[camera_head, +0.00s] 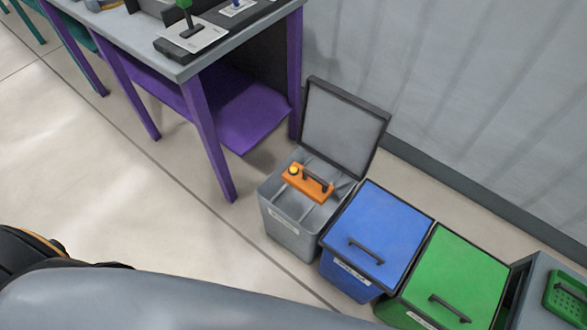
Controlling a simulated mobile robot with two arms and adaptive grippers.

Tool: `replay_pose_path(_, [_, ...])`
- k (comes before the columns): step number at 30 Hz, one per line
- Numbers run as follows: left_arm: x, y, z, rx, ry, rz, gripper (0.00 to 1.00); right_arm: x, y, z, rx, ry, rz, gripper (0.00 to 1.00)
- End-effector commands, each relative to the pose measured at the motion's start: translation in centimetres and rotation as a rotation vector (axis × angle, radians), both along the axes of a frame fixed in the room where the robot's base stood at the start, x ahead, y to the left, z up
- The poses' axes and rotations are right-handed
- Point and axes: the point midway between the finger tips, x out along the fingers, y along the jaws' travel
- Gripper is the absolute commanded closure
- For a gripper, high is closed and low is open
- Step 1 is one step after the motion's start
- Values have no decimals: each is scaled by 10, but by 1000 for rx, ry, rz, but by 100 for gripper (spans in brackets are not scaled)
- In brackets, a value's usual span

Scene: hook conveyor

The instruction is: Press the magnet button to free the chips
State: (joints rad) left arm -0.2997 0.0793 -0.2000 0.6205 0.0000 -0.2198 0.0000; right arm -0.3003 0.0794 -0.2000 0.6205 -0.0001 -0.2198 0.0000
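An orange magnet (318,187) with a dark handle is at the open grey bin (290,236). A round yellow button (293,170) sits at the magnet's left end. The magnet appears to lie at the bin's opening, over a grey inner part; I cannot tell what supports it. No chips can be made out. The grey bin's lid (345,118) stands open at the back. Neither of my grippers is in view; only parts of my own body cross the bottom and lower left.
A closed blue bin (384,218) and a closed green bin (462,265) stand to the right of the grey one. Another grey container with a green piece (567,300) is at the right edge. A purple-legged table (205,55) stands upper left. The floor at left is clear.

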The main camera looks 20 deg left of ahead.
Motion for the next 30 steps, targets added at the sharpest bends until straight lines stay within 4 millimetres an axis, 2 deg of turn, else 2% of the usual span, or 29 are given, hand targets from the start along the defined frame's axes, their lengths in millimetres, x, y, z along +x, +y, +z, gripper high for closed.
replay_pose_path(1, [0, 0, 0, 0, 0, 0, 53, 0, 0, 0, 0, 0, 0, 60])
replay_pose_path(8, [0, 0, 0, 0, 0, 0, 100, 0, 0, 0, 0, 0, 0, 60])
replay_pose_path(30, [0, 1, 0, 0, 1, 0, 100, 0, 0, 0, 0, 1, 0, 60])
